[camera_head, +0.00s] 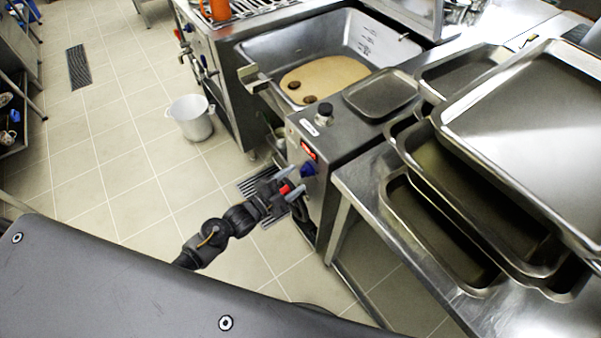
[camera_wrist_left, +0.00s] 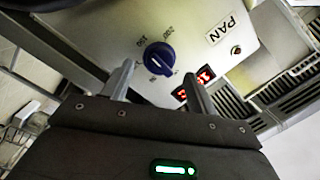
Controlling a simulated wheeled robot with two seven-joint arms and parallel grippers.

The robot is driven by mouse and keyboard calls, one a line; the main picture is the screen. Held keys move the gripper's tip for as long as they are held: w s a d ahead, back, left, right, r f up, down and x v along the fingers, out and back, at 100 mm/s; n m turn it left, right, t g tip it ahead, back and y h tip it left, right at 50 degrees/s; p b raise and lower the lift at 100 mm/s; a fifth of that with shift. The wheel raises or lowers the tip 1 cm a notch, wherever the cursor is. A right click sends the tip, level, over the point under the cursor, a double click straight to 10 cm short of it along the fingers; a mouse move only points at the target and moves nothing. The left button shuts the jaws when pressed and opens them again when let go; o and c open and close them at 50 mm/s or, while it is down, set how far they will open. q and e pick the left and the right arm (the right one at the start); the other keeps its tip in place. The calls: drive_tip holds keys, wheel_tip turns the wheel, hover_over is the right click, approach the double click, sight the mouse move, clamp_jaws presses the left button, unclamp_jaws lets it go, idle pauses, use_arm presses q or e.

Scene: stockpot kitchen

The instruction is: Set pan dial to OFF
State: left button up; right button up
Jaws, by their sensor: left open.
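The pan dial is a dark blue knob (camera_wrist_left: 159,58) on a light front panel in the left wrist view, under a label reading PAN (camera_wrist_left: 228,28). Numbers are printed around it; its exact setting is too small to tell. In the head view the dial (camera_head: 308,169) is on the front of the steel tilting-pan unit, below a red display (camera_head: 308,149). My left gripper (camera_head: 291,184) is open, just in front of and below the dial. In the wrist view its two fingers (camera_wrist_left: 160,82) are spread, with the dial beyond and between them, apparently not touched. My right gripper is out of view.
The open pan (camera_head: 350,33) holds a tan surface with two brown pieces. Stacked metal trays (camera_head: 480,220) stand on the steel counter to the right. A white bucket (camera_head: 190,115) is on the tiled floor to the left. Floor before the unit is mostly clear.

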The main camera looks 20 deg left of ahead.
sight(301, 175)
use_arm(q)
drive_tip(key=shift+x, duration=1.7)
drive_tip(key=c, duration=1)
drive_tip(key=shift+o, duration=0.2)
drive_tip(key=shift+n+p, duration=0.3)
